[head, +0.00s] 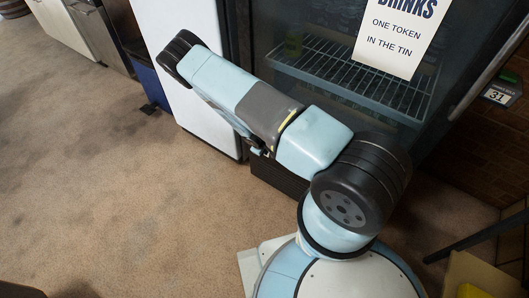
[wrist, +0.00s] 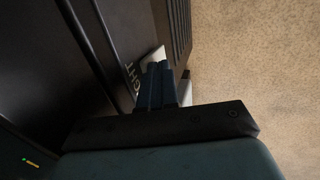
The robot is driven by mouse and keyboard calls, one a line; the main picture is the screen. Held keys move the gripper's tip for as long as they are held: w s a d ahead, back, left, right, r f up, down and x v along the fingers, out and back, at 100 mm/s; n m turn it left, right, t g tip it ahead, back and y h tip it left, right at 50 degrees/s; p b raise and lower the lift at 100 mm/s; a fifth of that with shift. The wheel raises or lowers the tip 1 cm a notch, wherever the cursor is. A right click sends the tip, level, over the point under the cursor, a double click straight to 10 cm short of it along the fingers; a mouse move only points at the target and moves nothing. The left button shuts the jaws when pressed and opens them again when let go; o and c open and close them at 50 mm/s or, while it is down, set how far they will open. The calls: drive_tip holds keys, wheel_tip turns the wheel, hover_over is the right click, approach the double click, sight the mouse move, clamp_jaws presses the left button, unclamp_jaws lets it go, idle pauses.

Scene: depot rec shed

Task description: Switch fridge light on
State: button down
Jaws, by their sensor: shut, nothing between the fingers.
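The drinks fridge (head: 330,75) stands dark behind its glass door in the head view, with a wire shelf inside and a paper sign on the glass. My arm reaches across its lower front. In the wrist view my gripper (wrist: 159,67) is shut and empty, its fingertips at a dark panel (wrist: 100,45) with a vent grille. A pale label (wrist: 150,60), lettered "GHT" where it shows, lies right behind the fingertips. No switch can be made out; the fingers cover that spot. I cannot tell whether they touch the panel. The head view does not show the fingertips clearly.
A white cabinet (head: 180,105) stands left of the fridge, with a blue bin (head: 150,86) beyond it. A small "31" card (head: 498,95) is at the right. A box (head: 480,272) sits at the lower right. The carpet (head: 100,190) at left is clear.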

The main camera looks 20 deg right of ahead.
drive_tip(key=shift+r, duration=0.5)
drive_tip(key=s+a+v, duration=0.1)
drive_tip(key=v, duration=1)
idle(0.3)
drive_tip(key=shift+a, duration=0.15)
